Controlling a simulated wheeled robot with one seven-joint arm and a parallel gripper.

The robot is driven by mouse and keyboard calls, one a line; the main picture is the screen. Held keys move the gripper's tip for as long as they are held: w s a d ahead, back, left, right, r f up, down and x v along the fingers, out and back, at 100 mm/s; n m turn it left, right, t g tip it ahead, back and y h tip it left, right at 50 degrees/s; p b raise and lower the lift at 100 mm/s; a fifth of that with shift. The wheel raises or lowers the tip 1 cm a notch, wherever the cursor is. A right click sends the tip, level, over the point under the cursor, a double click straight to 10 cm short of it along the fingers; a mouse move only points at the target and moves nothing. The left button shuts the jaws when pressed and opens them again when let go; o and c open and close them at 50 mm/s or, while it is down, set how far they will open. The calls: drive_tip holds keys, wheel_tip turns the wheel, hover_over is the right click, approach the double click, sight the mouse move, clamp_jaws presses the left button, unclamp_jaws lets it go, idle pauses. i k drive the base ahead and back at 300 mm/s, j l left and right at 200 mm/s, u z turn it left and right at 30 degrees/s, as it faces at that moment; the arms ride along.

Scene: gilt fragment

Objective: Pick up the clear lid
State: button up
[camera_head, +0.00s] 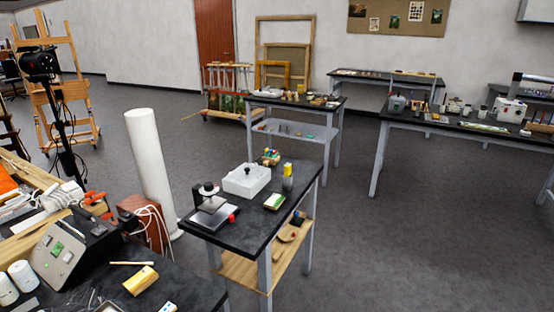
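No lid can be made out for certain as clear at this size. A white box (240,188) stands on the small dark-topped table (238,228) in the middle. A small black knob (247,171) shows on top of the box; I cannot tell whether it belongs to a clear lid. My gripper is not in view.
The middle table also holds a microscope-like device (208,202), a small green-and-white block (274,201) and a yellow-topped item (288,172). A tall white cylinder (150,165) stands left of it. A cluttered bench fills the lower left. Grey floor (400,250) is open at right.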

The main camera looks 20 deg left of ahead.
sight(247, 174)
drive_tip(key=i+u, duration=0.4)
drive_tip(key=i+l+u, duration=0.2)
drive_tip(key=u, duration=0.2)
drive_tip(key=i+l+u, duration=0.65)
drive_tip(key=u, duration=0.15)
drive_tip(key=i+l+u, duration=0.55)
drive_tip(key=u, duration=0.35)
drive_tip(key=i+l+u, duration=0.1)
drive_tip(key=l+u, duration=0.15)
drive_tip(key=u, duration=0.25)
drive_tip(key=l+u, duration=0.2)
drive_tip(key=u, duration=0.25)
drive_tip(key=l+u, duration=0.25)
drive_tip(key=u, duration=0.2)
drive_tip(key=l+u, duration=0.25)
drive_tip(key=u, duration=0.2)
drive_tip(key=l+u, duration=0.25)
drive_tip(key=u, duration=0.25)
drive_tip(key=l+u, duration=0.3)
drive_tip(key=k+l+u, duration=0.1)
drive_tip(key=l+u, duration=0.2)
drive_tip(key=l, duration=0.1)
